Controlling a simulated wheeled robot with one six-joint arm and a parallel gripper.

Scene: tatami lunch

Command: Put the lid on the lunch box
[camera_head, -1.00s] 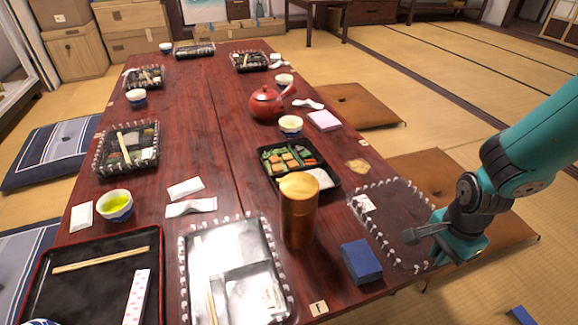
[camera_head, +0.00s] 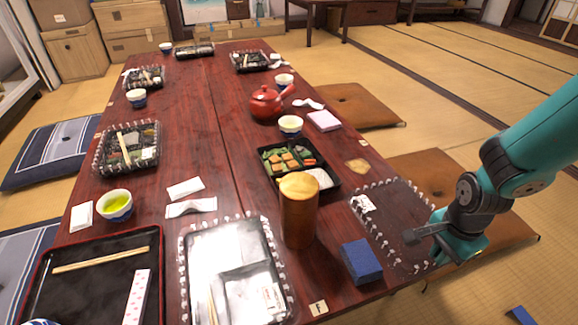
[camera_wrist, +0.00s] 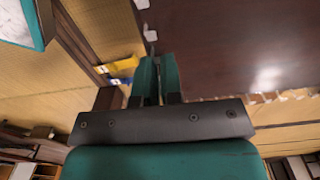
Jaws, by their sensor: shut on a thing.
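The open lunch box (camera_head: 298,165) sits on the table right of its middle, with green, orange and white food in its compartments. A clear lid (camera_head: 400,215) with a crimped, whitish edge is at the table's right edge, in front and to the right of the box. My gripper (camera_head: 413,236) is shut on the lid's right side. In the wrist view my two teal fingers (camera_wrist: 155,75) are close together; the lid is hard to make out there. I cannot tell whether the lid touches the table.
A tall golden-brown canister (camera_head: 298,215) stands close in front of the box. A blue block (camera_head: 361,261) lies beside the lid. A closed lunch box (camera_head: 232,270) is at the near middle. A cup (camera_head: 290,125) and red teapot (camera_head: 266,103) stand behind the open box.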

